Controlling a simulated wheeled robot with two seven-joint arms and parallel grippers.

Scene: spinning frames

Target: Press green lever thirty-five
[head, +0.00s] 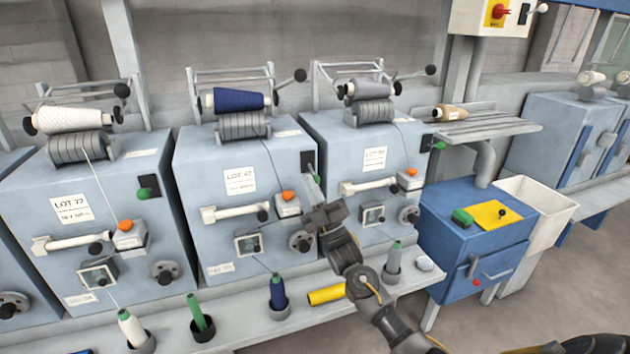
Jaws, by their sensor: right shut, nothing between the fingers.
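Three blue winding machines each have a small green lever on the upper right of the front. One green lever (145,193) is on the left machine (90,205), one green lever (316,179) is on the middle machine (230,190), and one green lever (439,147) is on the right machine (375,150). I cannot read the number thirty-five on any of them. My right gripper (318,216) is shut and empty, in front of the gap between the middle and right machines, below the middle green lever and apart from it. My left gripper is not in view.
Spools stand in cups along the front shelf (265,332), and a yellow cylinder (327,295) lies there. Orange buttons and rods stick out from the machine fronts. A blue cabinet (470,235) with a green switch and a white bin (535,205) stand at the right.

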